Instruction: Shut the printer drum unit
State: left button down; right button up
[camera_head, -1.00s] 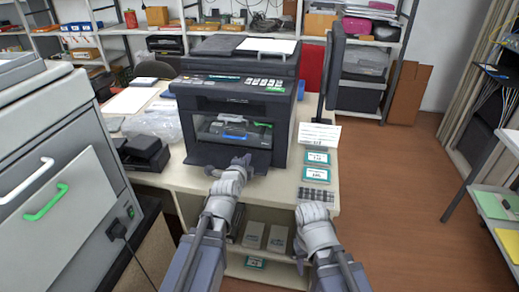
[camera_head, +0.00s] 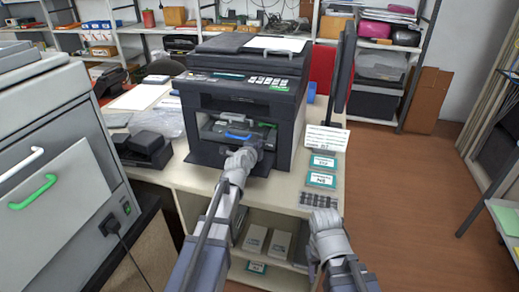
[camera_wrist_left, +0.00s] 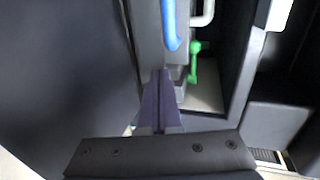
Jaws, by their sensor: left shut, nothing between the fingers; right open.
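The dark printer (camera_head: 243,95) stands on the pale table with its front flap folded down. Inside its front opening is the drum unit (camera_head: 228,129), with a blue handle (camera_head: 238,136). In the left wrist view the blue handle (camera_wrist_left: 170,22) is close beyond my fingers, and a green lever (camera_wrist_left: 194,62) is to its right. My left gripper (camera_head: 252,149) is shut and empty at the printer's opening, in front of the drum unit; its closed fingers (camera_wrist_left: 160,92) point at the unit. I cannot tell whether they touch it. My right gripper (camera_head: 326,215) is open near the table's front right corner.
Cards (camera_head: 322,163) and a dark keypad-like item (camera_head: 319,200) lie right of the printer. A black device (camera_head: 145,148) sits left of it. A large grey machine (camera_head: 55,150) with a green handle stands at the left. Floor is clear at right.

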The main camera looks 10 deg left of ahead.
aim_at(261, 137)
dwell(0.3)
pick_arm(q)
jog(key=w, duration=0.5)
jog(key=shift+w+d, duration=0.1)
jog(key=shift+w, duration=0.1)
jog(key=shift+s+r, duration=0.15)
jog(key=shift+s, duration=0.05)
